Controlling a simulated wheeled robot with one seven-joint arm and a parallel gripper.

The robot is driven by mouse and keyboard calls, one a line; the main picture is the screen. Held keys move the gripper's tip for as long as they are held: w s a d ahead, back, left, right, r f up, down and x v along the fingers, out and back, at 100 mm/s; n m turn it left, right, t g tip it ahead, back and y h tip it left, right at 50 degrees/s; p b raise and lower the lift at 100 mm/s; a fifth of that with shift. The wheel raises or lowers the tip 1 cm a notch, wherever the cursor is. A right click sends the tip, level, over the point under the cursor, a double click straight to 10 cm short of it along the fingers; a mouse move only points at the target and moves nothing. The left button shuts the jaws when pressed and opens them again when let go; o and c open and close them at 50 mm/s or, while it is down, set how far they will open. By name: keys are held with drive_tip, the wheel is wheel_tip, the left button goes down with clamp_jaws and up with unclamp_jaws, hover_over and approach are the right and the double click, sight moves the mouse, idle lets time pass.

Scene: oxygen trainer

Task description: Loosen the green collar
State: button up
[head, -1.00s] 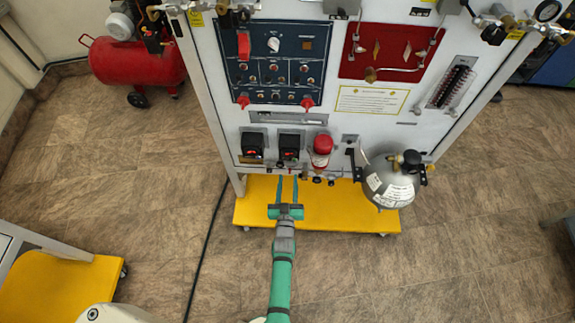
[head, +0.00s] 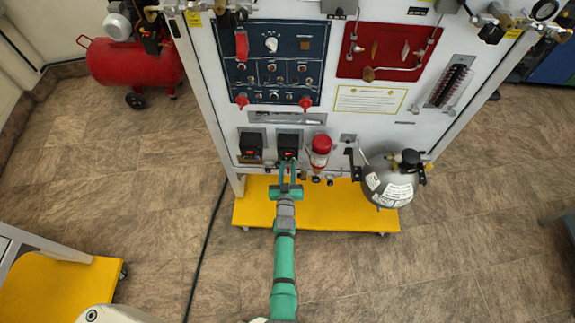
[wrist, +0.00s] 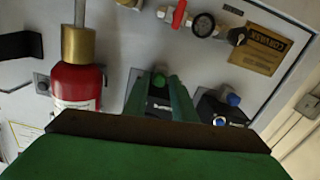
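The green collar (wrist: 160,80) shows in the wrist view as a small round green part at a black fitting on the underside of the white panel. My gripper (wrist: 156,80) has its two green fingers on either side of it, with what looks like a small gap at each side. In the head view my gripper (head: 288,163) is at the lower edge of the panel, just under the middle black gauge box (head: 289,141). There the collar is hidden by the fingers. Contact with the collar cannot be told.
A red cylinder with a brass top (wrist: 77,85) is close on the left in the wrist view. A blue-capped fitting (wrist: 233,100) is on the right. In the head view a grey tank (head: 385,185) hangs right, above the yellow base (head: 325,210). Floor in front is clear.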

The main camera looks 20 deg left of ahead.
clamp_jaws()
drive_tip(key=shift+n, duration=0.7)
drive_tip(key=shift+o, duration=2.1)
unclamp_jaws()
drive_tip(key=v, duration=1.1)
drive_tip(key=shift+w, duration=0.1)
